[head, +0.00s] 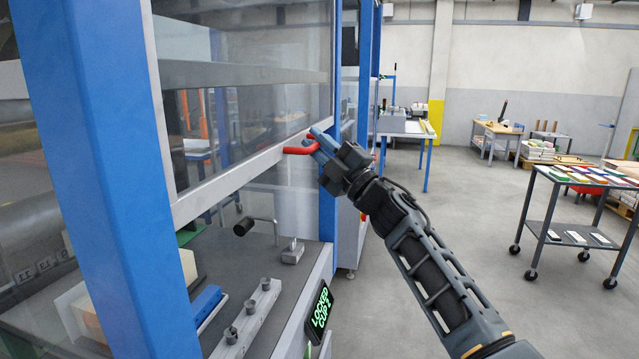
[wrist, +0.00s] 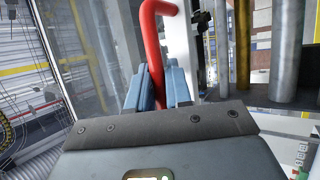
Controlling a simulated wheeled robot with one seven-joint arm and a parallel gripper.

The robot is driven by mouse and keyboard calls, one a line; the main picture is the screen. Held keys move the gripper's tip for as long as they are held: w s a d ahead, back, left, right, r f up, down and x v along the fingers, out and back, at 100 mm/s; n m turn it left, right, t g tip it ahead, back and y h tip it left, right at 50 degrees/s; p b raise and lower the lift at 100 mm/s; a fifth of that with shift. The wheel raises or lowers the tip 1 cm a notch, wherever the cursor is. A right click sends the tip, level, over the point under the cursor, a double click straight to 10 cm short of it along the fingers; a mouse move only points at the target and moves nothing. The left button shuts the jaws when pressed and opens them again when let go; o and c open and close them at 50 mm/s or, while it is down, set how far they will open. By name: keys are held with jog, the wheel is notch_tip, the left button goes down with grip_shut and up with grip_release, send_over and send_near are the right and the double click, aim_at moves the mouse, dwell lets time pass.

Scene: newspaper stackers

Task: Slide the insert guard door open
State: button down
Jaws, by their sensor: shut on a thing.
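The guard door (head: 245,95) is a clear panel in a pale frame between blue posts in the head view. Its bottom rail (head: 240,175) sits above the machine bed, with a gap below. A red bar handle (head: 297,150) is on the rail near its right end. My gripper (head: 322,146) is shut on this handle. In the wrist view, the red handle (wrist: 152,45) rises from between the blue fingers of my gripper (wrist: 157,90). The fingers hide part of it. The clear panel also shows at the left there (wrist: 85,50).
A small screen (head: 319,308) reads "LOCKED CUP 2" on the machine's front edge. A blue post (head: 328,210) stands close behind my gripper. A cart (head: 575,205) is right; the floor between is clear.

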notch_tip(320, 180, up, 6)
jog(key=shift+f+p, duration=0.25)
jog(key=shift+p, duration=0.65)
jog(key=c, duration=1.4)
grip_release()
jog(key=b+v, duration=0.1)
jog(key=v, duration=0.7)
jog(key=shift+w+f, duration=0.1)
